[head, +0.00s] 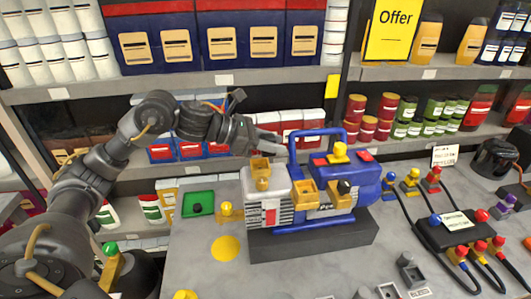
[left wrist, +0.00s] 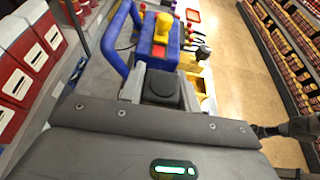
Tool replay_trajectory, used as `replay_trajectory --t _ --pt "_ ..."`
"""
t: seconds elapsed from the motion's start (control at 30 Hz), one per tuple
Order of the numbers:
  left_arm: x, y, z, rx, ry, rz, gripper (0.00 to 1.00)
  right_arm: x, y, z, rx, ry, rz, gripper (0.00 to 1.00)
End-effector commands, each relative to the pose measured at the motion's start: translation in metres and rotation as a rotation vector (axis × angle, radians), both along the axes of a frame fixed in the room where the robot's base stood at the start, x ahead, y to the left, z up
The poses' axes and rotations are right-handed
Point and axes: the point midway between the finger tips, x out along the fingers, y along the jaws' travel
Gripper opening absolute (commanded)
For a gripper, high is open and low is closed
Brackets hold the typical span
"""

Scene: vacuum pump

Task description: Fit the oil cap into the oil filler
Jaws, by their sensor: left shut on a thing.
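The vacuum pump (head: 270,188) stands on a dark base, with a pale ribbed left end, a blue right end and a blue handle. A yellow open-topped fitting (head: 262,165) rises from its pale end; it may be the oil filler. My left gripper (head: 280,147) reaches in from the left, above and behind that end, near the handle. It is shut. In the left wrist view, a dark piece with a round top (left wrist: 160,88), seemingly the oil cap, sits between its fingers. The exact grip is hidden in the head view. My right gripper is not visible.
A green tray (head: 184,211) with a dark piece in it lies left of the pump. A yellow disc (head: 226,248) is on the table. Cabled connectors and a dark block (head: 450,233) crowd the right. Stocked shelves stand close behind.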

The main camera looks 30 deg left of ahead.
Motion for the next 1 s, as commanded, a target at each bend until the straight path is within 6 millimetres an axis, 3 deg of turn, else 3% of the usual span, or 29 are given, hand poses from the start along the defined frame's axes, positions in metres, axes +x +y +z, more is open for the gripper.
replay_trajectory --t 0.2,0.47,0.7,0.8,0.97,1.0 --pt "0.008 0.018 -0.023 -0.001 0.0 0.0 0.1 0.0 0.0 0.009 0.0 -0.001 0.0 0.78" --pt "0.01 0.025 -0.031 -0.001 0.001 0.002 0.1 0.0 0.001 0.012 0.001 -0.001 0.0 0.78" --pt "0.01 0.025 -0.057 -0.002 0.004 0.001 0.1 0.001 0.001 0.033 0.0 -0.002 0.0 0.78" --pt "0.01 0.025 -0.064 0.002 0.004 0.0 0.02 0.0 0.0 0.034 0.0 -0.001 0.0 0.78" --pt "0.009 0.025 -0.069 0.005 0.009 -0.003 0.0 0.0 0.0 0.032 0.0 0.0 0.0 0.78" --pt "0.009 0.025 -0.07 0.005 0.011 -0.003 0.35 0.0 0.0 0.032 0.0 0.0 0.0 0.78"
